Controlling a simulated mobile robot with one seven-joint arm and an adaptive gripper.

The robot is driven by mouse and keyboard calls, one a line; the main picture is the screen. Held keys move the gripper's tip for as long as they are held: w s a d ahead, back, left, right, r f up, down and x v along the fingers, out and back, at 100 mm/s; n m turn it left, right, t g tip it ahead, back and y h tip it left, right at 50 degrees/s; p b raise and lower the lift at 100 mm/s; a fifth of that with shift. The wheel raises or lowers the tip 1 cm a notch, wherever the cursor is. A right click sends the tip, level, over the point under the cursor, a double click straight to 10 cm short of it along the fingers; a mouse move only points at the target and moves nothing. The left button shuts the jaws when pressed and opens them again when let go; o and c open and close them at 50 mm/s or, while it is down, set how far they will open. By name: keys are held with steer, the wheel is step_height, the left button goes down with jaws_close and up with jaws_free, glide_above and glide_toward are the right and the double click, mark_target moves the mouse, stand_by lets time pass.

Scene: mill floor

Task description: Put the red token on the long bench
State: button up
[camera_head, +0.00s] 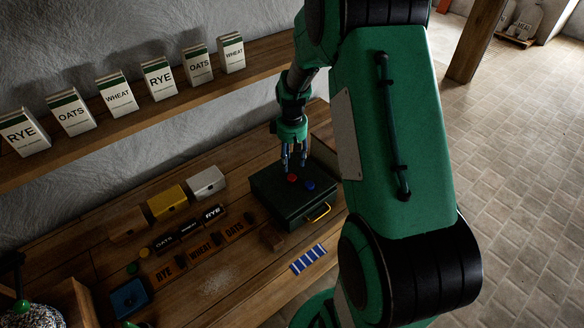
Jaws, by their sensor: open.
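The red token (292,178) lies on the flat lid of a dark green box with a brass handle (289,202). The box stands on the wooden bench (216,288), which runs along the wall. My gripper (294,165) points down just above the red token, with its fingers apart. I cannot tell whether the fingertips touch the token or the lid. A blue token (309,186) lies on the same lid, close to the right of the red one.
Yellow (167,203) and white (206,182) boxes stand behind dark labelled rolls. Stencil plates (200,248), a blue tray (129,298) and a blue striped card (308,259) lie on the bench. A shelf (150,112) holds several labelled packets. Bare wood shows at the front.

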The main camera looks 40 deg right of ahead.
steer(key=shift+r, duration=2)
steer(key=s+a+r+t, duration=0.1)
steer(key=s+a+r, duration=0.2)
steer(key=a+r, duration=0.3)
steer(key=s+a+r+m+t, duration=0.1)
steer(key=s+a+r, duration=0.1)
steer(key=a+r, duration=0.4)
steer(key=s+a+r+t, duration=0.1)
steer(key=s+a+r, duration=0.25)
steer(key=r, duration=0.45)
steer(key=s+a+r+m+t, duration=0.1)
steer(key=s+a+r, duration=0.2)
steer(key=s+a, duration=0.2)
steer(key=s+a+r+m+t, duration=0.1)
steer(key=s+a+r, duration=0.3)
steer(key=s, duration=0.6)
steer(key=shift+s+a+t, duration=0.3)
steer(key=shift+s+a, duration=0.1)
steer(key=shift+a, duration=0.85)
